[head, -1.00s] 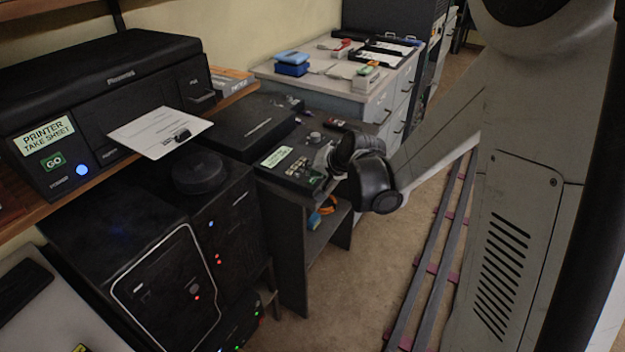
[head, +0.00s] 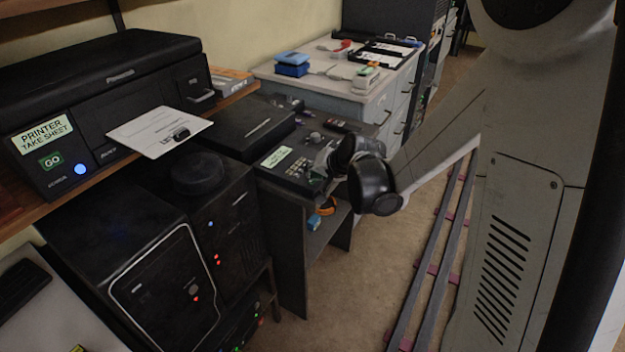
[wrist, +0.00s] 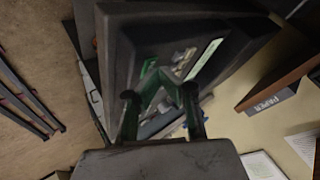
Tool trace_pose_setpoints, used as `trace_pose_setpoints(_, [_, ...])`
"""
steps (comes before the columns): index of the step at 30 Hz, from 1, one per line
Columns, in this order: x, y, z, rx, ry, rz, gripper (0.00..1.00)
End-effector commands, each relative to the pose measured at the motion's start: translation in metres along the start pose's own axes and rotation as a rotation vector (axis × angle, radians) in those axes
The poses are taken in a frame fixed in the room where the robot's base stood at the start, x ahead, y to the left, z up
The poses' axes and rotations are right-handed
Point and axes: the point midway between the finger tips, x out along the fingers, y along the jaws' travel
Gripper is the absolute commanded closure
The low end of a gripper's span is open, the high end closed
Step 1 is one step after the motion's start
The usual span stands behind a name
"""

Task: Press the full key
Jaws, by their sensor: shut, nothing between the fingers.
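A dark console (head: 290,168) with a pale green label (head: 276,157) and small controls stands on the dark stand in the head view. In the wrist view, the console (wrist: 150,30) lies ahead of the fingers, with its label (wrist: 206,58) and a few light keys (wrist: 183,57) beside it. No lettering is readable there, so I cannot tell which key is the full key. My gripper (head: 322,168) is at the console's right end, close over the panel. In the wrist view its fingers (wrist: 160,84) are shut and empty, and they cover part of the panel. I cannot tell whether they touch a key.
A printer (head: 120,95) with a paper sheet (head: 158,130) is on the left shelf. A black box (head: 240,125) sits beside the console. A light cabinet (head: 345,95) with trays stands behind. Open floor (head: 330,270) lies to the right of the stand.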

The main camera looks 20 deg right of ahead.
Motion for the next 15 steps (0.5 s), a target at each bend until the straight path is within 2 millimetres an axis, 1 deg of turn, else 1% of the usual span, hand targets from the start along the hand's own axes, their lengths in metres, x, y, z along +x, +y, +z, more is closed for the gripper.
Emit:
trace_pose_setpoints(5, [-0.002,-0.001,-0.001,0.0,0.0,0.0,1.0])
trace_pose_setpoints(15, [-0.011,-0.008,-0.008,0.0,0.0,0.0,1.0])
